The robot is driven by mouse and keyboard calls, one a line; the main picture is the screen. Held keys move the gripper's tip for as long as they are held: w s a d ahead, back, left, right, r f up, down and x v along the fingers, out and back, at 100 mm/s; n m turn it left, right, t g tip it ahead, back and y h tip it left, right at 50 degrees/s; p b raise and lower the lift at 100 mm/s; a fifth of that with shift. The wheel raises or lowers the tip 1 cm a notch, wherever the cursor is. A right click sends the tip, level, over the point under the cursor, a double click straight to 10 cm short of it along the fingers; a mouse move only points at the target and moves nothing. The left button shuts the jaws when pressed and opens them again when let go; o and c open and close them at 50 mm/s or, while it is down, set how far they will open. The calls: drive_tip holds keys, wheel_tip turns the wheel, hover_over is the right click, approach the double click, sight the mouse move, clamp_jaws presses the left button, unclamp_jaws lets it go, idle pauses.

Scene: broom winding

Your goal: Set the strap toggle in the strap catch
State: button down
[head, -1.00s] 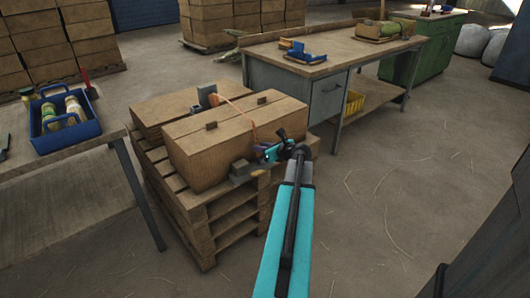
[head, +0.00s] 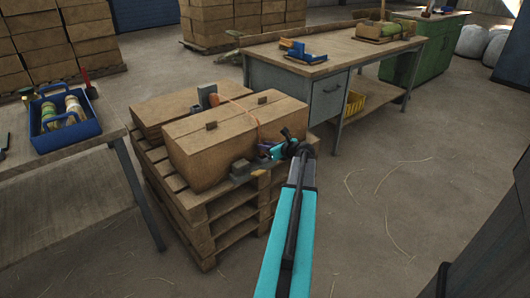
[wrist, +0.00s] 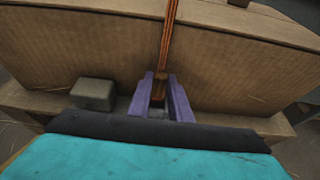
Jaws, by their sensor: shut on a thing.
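An orange strap (head: 244,111) runs from a grey upright piece (head: 207,95) over the front cardboard box (head: 216,141) and down its near side. In the wrist view the strap (wrist: 169,35) comes down between the purple fingers of my gripper (wrist: 163,104). My gripper is shut on the strap's lower end, where the toggle is mostly hidden between the fingers. In the head view my gripper (head: 268,152) is beside the box, above the pallet edge. A grey block (head: 240,168), perhaps part of the strap catch, sits left of it. It also shows in the wrist view (wrist: 93,94).
The boxes stand on a wooden pallet (head: 214,236). A workbench (head: 325,64) with blue tooling is behind to the right. A table with a blue tote (head: 76,137) is at left. The floor at right is clear.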

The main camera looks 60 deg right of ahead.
drive_tip(key=shift+f, duration=1)
drive_tip(key=shift+f, duration=0.15)
drive_tip(key=c, duration=1.6)
unclamp_jaws()
drive_tip(key=shift+s+r, duration=0.1)
drive_tip(key=shift+r, duration=0.15)
drive_tip(key=p+v, duration=0.1)
drive_tip(key=v, duration=1)
drive_tip(key=shift+s+a+r, duration=0.1)
drive_tip(key=shift+s+a, duration=0.05)
drive_tip(key=shift+s, duration=0.2)
drive_tip(key=shift+s, duration=0.15)
